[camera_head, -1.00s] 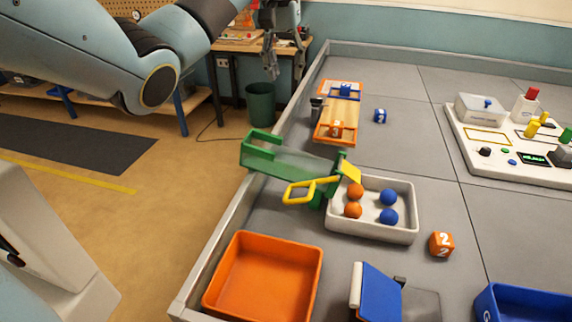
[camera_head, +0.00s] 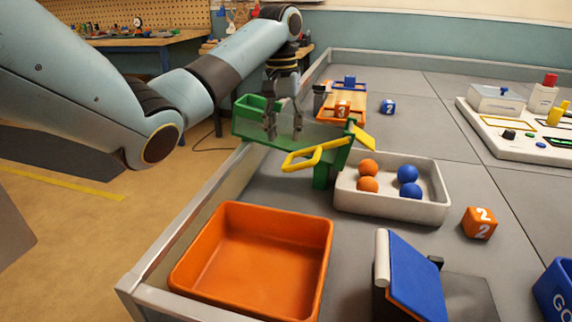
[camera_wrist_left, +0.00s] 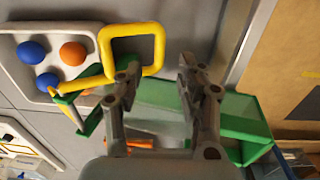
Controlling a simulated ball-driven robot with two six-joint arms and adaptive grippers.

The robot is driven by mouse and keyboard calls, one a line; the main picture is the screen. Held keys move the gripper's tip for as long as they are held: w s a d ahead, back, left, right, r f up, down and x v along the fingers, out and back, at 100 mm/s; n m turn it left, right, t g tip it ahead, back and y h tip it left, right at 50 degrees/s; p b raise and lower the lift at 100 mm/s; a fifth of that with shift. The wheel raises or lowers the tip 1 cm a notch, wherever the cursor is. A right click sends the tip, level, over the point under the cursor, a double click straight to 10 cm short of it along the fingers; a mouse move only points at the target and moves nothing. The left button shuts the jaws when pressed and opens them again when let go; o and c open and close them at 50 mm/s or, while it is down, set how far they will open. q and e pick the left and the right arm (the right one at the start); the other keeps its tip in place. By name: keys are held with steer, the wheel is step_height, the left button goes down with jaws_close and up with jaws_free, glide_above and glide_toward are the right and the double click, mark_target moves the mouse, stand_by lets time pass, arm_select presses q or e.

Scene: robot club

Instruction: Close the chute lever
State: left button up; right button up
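The green chute (camera_head: 262,128) stands at the table's left edge and slopes toward a grey-white tray. Its yellow lever (camera_head: 318,153), with a loop handle, sits at the chute's lower end; the loop (camera_wrist_left: 132,50) shows in the left wrist view just beyond the fingertips. My left gripper (camera_head: 284,134) hangs over the chute, fingers pointing down. Its two fingers (camera_wrist_left: 155,82) are apart with nothing between them, and the lever is apart from them. The lever's pivot is partly hidden. My right gripper is not in view.
The tray (camera_head: 395,208) holds orange balls (camera_head: 367,184) and blue balls (camera_head: 409,189). An orange bin (camera_head: 255,255) lies in front, with a blue flap (camera_head: 412,275) to its right. A numbered orange cube (camera_head: 479,223) sits right of the tray. A button panel (camera_head: 520,135) stands farther right.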

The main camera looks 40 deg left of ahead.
mark_target(286, 162)
arm_select(q)
step_height(286, 162, down, 8)
steer(key=shift+d+r+b, duration=0.15)
steer(key=shift+r+b, duration=0.05)
steer(key=shift+b, duration=0.75)
jaws_close()
